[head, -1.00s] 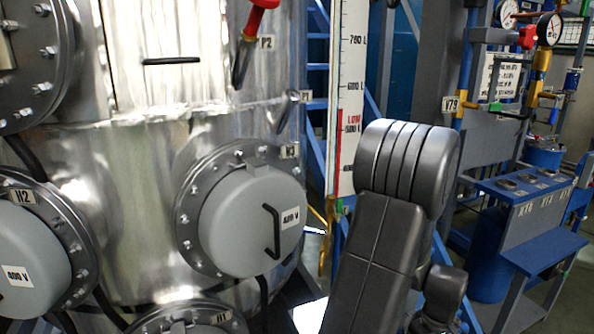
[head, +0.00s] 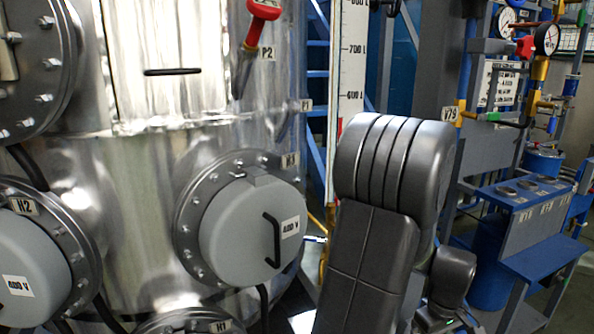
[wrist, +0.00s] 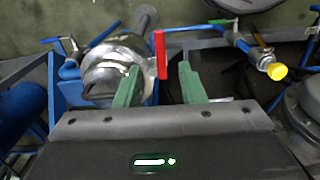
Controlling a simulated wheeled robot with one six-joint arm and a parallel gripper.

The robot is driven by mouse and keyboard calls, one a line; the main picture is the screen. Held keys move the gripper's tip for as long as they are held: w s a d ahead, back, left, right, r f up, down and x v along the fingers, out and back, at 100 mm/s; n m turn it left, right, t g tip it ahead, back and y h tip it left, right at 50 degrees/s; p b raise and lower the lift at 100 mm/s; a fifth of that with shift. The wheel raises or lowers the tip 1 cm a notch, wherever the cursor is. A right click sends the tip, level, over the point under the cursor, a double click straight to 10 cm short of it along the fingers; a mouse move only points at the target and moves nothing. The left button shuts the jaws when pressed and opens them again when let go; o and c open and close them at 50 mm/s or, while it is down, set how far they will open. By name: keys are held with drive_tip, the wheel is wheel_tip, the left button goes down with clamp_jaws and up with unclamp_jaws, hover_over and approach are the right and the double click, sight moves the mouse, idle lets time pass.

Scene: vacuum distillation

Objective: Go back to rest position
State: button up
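My gripper (wrist: 159,70) shows in the wrist view as two green fingers standing apart, open, with nothing held between them. A red lever (wrist: 160,54) shows between the fingertips, closer to the left one. A shiny rounded metal body (wrist: 115,62) lies behind the left finger. I cannot tell how far either is from the fingers. In the head view my dark grey arm stands bent at the lower centre right, and the gripper is out of sight there.
A large steel vessel (head: 130,200) with a grey flanged cover (head: 245,235) fills the left of the head view. A level scale (head: 347,60) stands behind my arm. A blue panel stand (head: 540,215) and pipes with gauges (head: 546,38) are at the right. A yellow knob (wrist: 277,71) shows in the wrist view.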

wheel_tip(320, 180, down, 7)
drive_tip(key=shift+f+b, duration=0.15)
drive_tip(key=shift+b, duration=0.2)
drive_tip(key=shift+f, duration=0.1)
drive_tip(key=shift+s+a+m, duration=0.1)
drive_tip(key=shift+a+m, duration=0.15)
drive_tip(key=shift+m, duration=0.4)
drive_tip(key=shift+a+m, duration=0.25)
drive_tip(key=shift+m, duration=0.4)
